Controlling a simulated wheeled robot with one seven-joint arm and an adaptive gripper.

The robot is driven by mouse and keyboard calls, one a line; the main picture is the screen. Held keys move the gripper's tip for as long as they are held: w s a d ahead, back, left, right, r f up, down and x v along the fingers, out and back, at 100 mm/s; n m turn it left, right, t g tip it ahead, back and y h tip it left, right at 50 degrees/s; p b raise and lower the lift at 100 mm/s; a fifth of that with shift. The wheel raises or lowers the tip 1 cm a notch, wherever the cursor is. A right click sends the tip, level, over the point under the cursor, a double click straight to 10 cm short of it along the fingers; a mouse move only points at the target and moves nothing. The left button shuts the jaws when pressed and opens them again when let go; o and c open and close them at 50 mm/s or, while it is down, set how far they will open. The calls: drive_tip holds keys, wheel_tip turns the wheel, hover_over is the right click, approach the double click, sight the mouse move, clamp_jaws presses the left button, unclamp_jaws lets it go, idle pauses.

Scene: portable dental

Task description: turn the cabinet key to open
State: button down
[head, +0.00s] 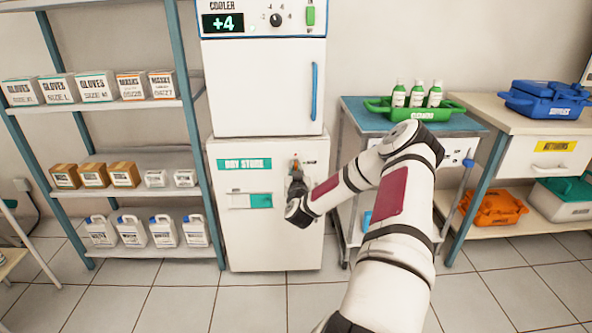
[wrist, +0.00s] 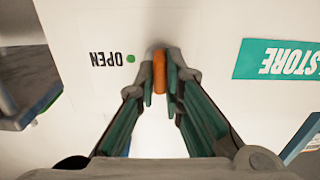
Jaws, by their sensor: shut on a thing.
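The dry store cabinet (head: 265,248) is white and stands under the cooler, its door closed. The cabinet key has an orange grip (wrist: 160,74) and sits at the door face, upright in the wrist view. My gripper (wrist: 161,88) is shut on the key, one finger on each side of it. In the head view my gripper (head: 296,178) is at the upper right of the door and mostly hides the key. A green dot with the word OPEN (wrist: 112,59), upside down, lies left of the key in the wrist view. The lock itself is hidden behind the fingertips.
The cooler (head: 262,85) with a blue handle sits on top of the cabinet. A shelf rack (head: 100,105) with boxes and jugs stands left. A trolley (head: 360,112) with a green tray (head: 424,112) stands close on the right. The floor in front is clear.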

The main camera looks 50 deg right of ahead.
drive_tip(key=shift+m, duration=0.3)
drive_tip(key=shift+r+m, duration=0.1)
drive_tip(key=shift+m, duration=0.4)
drive_tip(key=m+b, duration=0.1)
drive_tip(key=m, duration=0.3)
drive_tip(key=shift+s+d, duration=0.1)
drive_tip(key=m, duration=0.2)
drive_tip(key=m+b, duration=0.1)
drive_tip(key=m, duration=0.1)
drive_tip(key=m+b, duration=0.1)
drive_tip(key=shift+f+m, duration=0.25)
drive_tip(key=shift+m, duration=0.15)
drive_tip(key=m+b, duration=0.2)
drive_tip(key=m, duration=0.4)
drive_tip(key=shift+b, duration=0.4)
drive_tip(key=shift+m, duration=0.4)
drive_tip(key=c, duration=1.7)
unclamp_jaws()
